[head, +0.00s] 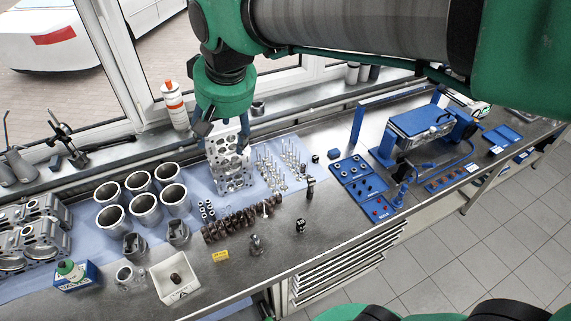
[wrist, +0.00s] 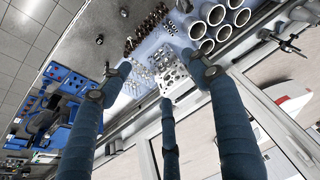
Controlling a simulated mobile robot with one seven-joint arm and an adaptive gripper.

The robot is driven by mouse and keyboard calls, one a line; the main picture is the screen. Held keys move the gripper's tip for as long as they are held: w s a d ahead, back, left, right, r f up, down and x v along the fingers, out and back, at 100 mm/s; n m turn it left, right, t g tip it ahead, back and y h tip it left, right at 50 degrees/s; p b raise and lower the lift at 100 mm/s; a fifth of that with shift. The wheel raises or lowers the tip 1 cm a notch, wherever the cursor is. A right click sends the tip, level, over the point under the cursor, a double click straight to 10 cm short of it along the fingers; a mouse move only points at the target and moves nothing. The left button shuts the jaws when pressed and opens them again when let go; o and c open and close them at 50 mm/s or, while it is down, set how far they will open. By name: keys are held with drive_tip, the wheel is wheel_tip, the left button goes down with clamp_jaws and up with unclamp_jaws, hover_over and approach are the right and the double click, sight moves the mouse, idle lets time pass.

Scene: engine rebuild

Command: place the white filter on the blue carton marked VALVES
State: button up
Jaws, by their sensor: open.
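The blue carton (head: 86,279) with white lettering stands at the front left of the bench in the head view.
Several metal cylinder sleeves (head: 145,207) stand between the block and the carton. A dark camshaft or crankshaft (head: 240,224) and a white open box (head: 177,287) lie forward. Blue trays (head: 360,187) are to the right. Window frames rise behind the sill.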

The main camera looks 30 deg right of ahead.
drive_tip(key=s+d+f, duration=0.2)
drive_tip(key=s+d, duration=0.3)
drive_tip(key=s, duration=0.3)
drive_tip(key=s+d+f+t, duration=0.1)
drive_tip(key=s+d+f, duration=0.2)
drive_tip(key=s, duration=0.6)
drive_tip(key=shift+d+f+m+h, duration=0.2)
drive_tip(key=shift+d+m+h, duration=0.15)
drive_tip(key=shift+d, duration=0.7)
wheel_tip(320, 180, down, 19)
drive_tip(key=b, duration=1.9)
drive_tip(key=shift+o, duration=0.5)
drive_tip(key=shift+w+r, duration=0.1)
